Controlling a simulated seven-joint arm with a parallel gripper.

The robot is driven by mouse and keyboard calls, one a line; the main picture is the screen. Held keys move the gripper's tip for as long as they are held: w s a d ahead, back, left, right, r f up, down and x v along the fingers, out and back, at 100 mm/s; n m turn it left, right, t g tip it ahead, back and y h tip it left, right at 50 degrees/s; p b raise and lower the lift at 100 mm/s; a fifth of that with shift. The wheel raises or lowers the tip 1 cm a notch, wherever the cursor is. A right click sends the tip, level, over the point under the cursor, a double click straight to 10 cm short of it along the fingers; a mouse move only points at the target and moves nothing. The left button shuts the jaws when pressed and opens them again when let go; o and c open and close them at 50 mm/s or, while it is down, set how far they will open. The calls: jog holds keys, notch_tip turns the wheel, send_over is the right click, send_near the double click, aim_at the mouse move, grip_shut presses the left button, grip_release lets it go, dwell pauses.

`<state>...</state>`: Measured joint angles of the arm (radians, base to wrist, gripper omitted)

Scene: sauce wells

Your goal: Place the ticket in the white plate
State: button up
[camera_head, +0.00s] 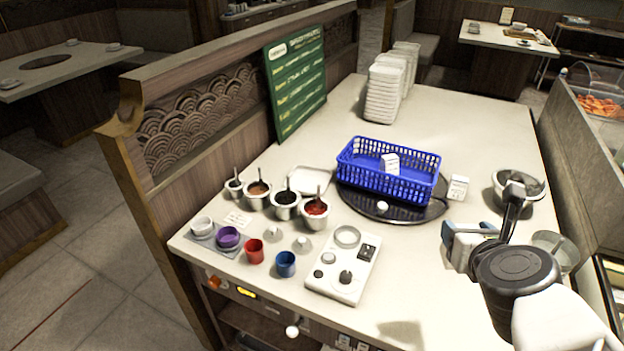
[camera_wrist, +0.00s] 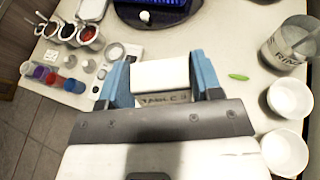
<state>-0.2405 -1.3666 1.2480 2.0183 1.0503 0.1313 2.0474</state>
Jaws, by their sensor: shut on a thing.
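My gripper (camera_wrist: 162,80) has blue fingers shut on a white block-like ticket (camera_wrist: 160,72) with dark lettering on the side facing the wrist camera. In the head view my gripper (camera_head: 468,236) is over the right front of the counter, and the ticket is mostly hidden there by the fingers and wrist. The white plate (camera_head: 322,174) is a shallow square dish lying behind the sauce pots, left of the blue basket. It also shows at the top left of the wrist view (camera_wrist: 92,9). My gripper is well to the right of and nearer than the plate.
A blue basket (camera_head: 385,188) stands on a black round tray (camera_head: 350,203), with a white card (camera_head: 458,187) beside it. Sauce pots (camera_head: 286,204), small cups (camera_head: 286,263) and a white knob panel (camera_head: 341,281) occupy the left front. White bowls (camera_wrist: 290,98) are at right.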

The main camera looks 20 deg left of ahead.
jog(key=w+a+n+g+y, duration=0.45)
jog(key=w+a, duration=0.75)
jog(key=a, duration=0.4)
jog(key=w+a+n+g+y, duration=0.5)
jog(key=w+a, duration=0.6)
jog(key=a, duration=0.6)
jog(key=w+a+f+n+g, duration=0.1)
jog(key=w+a+f+n, duration=0.1)
jog(key=a, duration=0.5)
jog(key=w+a+f+n+g, duration=0.2)
jog(key=w+a+f, duration=0.2)
jog(key=a+f, duration=0.2)
jog(key=shift+a+f+h, duration=0.4)
jog(key=shift+f+h, duration=0.05)
jog(key=shift+f, duration=0.1)
dwell(0.3)
jog(key=shift+f, duration=0.1)
notch_tip(320, 180, down, 6)
dwell(0.7)
jog(key=shift+f, duration=1.9)
